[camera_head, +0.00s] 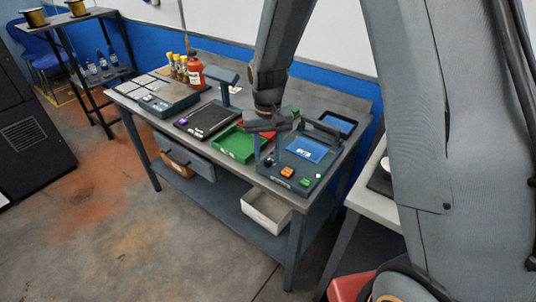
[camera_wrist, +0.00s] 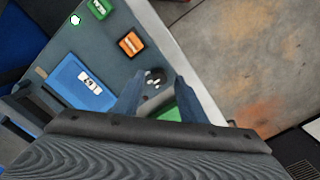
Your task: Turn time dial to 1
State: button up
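The dark round time dial (camera_wrist: 155,76) sits on the grey control panel, with small pale marks beside it. In the head view the dial (camera_head: 269,162) is at the panel's front left corner. My gripper (camera_wrist: 160,82) is open, with one finger on each side of the dial in the wrist view; I cannot tell whether they touch it. A blue display (camera_wrist: 83,82) shows a small white readout too blurred to read. The dial's pointer setting is unclear.
An orange button (camera_wrist: 131,43) and a green button (camera_wrist: 99,8) line the panel's front edge. A green tray (camera_head: 238,144) lies left of the panel. A dark frame rises over the panel. A red bottle (camera_head: 196,73) and several small bottles stand at the bench's back left.

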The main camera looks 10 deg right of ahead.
jog(key=shift+f, duration=0.5)
grip_shut()
jog(key=shift+n, duration=0.3)
jog(key=n+p, duration=0.1)
jog(key=n, duration=0.3)
jog(key=shift+r, duration=0.1)
jog(key=shift+w+n, duration=0.1)
jog(key=shift+n, duration=2.1)
